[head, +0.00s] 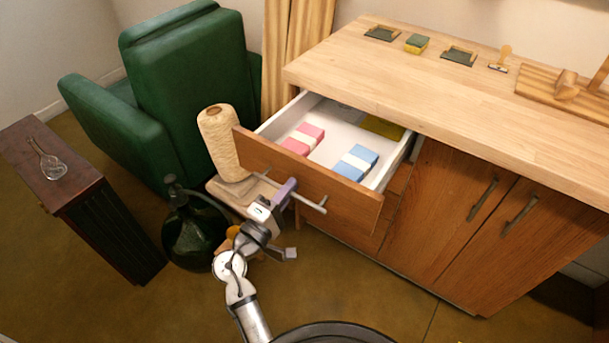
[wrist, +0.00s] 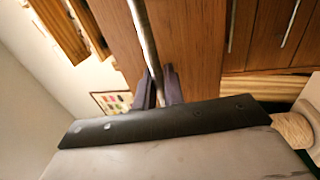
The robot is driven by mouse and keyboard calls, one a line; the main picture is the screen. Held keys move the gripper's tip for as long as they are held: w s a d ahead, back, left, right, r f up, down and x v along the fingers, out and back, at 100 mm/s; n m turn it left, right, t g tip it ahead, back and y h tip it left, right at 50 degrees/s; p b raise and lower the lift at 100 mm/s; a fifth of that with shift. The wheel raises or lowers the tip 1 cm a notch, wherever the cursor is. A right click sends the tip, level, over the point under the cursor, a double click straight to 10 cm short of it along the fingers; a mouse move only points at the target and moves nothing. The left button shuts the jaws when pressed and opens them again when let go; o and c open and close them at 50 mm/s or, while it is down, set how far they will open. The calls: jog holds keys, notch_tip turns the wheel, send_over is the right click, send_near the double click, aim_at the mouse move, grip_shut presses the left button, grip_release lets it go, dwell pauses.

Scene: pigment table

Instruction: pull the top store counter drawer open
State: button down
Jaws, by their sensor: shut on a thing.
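The top store counter drawer (head: 325,184) stands pulled well out of the counter, with its white inside showing. Inside it lie a pink-and-white block (head: 303,139), a blue-and-white block (head: 355,163) and a yellow-green item (head: 382,126) at the back. A long metal bar handle (head: 308,201) runs along its wooden front. My gripper (head: 286,192) is shut on this handle, left of its middle in the head view. In the wrist view my gripper's dark fingers (wrist: 160,88) close around the bar (wrist: 143,32) in front of the brown drawer front (wrist: 185,40).
A green armchair (head: 185,85), a tan ribbed roll (head: 222,143) and a dark green glass jug (head: 193,232) crowd the space left of the drawer. The wooden countertop (head: 440,95) holds small items along its back. Open floor (head: 385,295) lies before the counter.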

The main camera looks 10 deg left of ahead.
jog(key=shift+r+b+v, duration=0.15)
jog(key=shift+r+v, duration=0.1)
jog(key=shift+v, duration=0.95)
jog(key=shift+r+b+v, duration=0.15)
jog(key=shift+r+v, duration=0.05)
jog(key=shift+v, duration=1)
jog(key=c, duration=1.6)
grip_release()
jog(key=shift+o, duration=0.2)
